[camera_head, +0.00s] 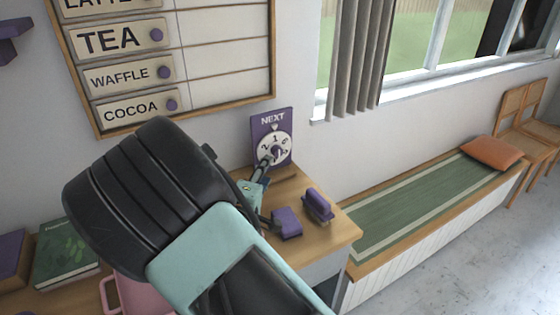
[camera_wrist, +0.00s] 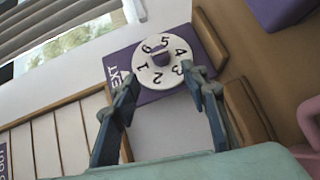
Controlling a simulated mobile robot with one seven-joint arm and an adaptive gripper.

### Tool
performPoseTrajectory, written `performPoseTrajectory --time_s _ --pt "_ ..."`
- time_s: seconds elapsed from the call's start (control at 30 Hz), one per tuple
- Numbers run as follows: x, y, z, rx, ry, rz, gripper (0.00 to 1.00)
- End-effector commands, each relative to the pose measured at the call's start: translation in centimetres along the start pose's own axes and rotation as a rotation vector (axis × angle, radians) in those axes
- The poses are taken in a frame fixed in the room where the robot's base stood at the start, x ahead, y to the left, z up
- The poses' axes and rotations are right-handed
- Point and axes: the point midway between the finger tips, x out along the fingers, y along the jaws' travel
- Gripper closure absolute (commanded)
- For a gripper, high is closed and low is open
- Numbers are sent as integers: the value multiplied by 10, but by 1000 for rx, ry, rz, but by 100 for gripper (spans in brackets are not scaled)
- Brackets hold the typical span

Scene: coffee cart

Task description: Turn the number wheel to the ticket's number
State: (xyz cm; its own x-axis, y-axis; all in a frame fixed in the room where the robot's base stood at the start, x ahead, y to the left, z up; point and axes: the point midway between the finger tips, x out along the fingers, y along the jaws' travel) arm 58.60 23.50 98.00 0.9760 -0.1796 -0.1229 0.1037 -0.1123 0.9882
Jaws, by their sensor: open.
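The number wheel (camera_head: 284,150) is a white disc with black digits on a purple board marked NEXT (camera_head: 257,127), standing against the wall at the back of the wooden counter. In the wrist view, the wheel (camera_wrist: 163,70) shows digits 1 to 6 around a purple centre knob (camera_wrist: 159,57). Its 1 appears nearest the pale pointer on the NEXT side. My gripper (camera_wrist: 160,84) is open and empty, its fingers spread in front of the wheel. In the head view one finger overlaps the wheel; contact is unclear. I cannot identify a ticket or read its number.
Two purple items, a block (camera_head: 287,223) and a handled piece (camera_head: 318,205), are on the counter (camera_head: 338,232) right of my gripper. A green book (camera_head: 66,254) and a pink mug (camera_head: 128,292) are at left. A menu board (camera_head: 222,58) hangs above. A bench (camera_head: 430,205) stands right.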

Motion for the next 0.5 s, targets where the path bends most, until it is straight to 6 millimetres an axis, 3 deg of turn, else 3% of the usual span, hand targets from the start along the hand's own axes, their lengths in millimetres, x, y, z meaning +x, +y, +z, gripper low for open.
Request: performPoseTrajectory --time_s 0.5 --pt "89 1 2 4 -2 -1 59"
